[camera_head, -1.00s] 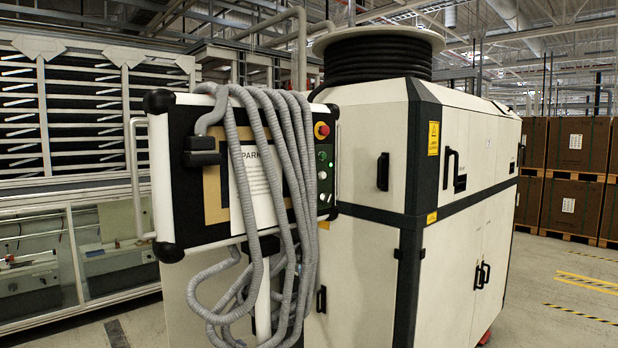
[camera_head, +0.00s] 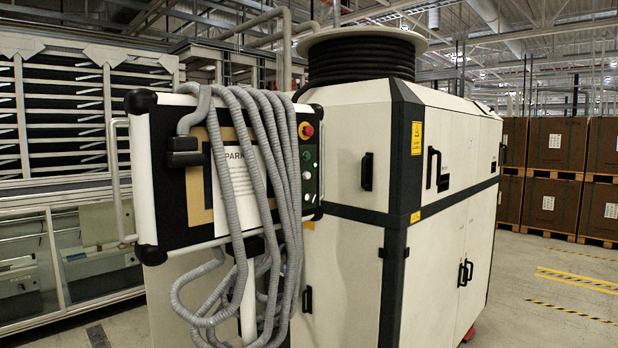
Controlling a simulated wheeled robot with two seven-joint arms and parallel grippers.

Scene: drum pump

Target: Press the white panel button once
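The control panel (camera_head: 180,215) hangs on the near left side of a large white machine, with grey hoses draped over its front. On its right edge is a column of controls. A black knob or socket appears lower down, too small to tell. The hoses run close beside the buttons on their left but leave the white button showing. Neither of my grippers is in view.
Grey hoses (camera_head: 240,150) hang in loops below the panel. The white cabinet (camera_head: 345,240) stands behind it, with a black hose reel (camera_head: 360,60) on top. Brown boxes (camera_head: 555,145) stand on pallets at the right. Floor (camera_head: 540,310) is clear at the front right.

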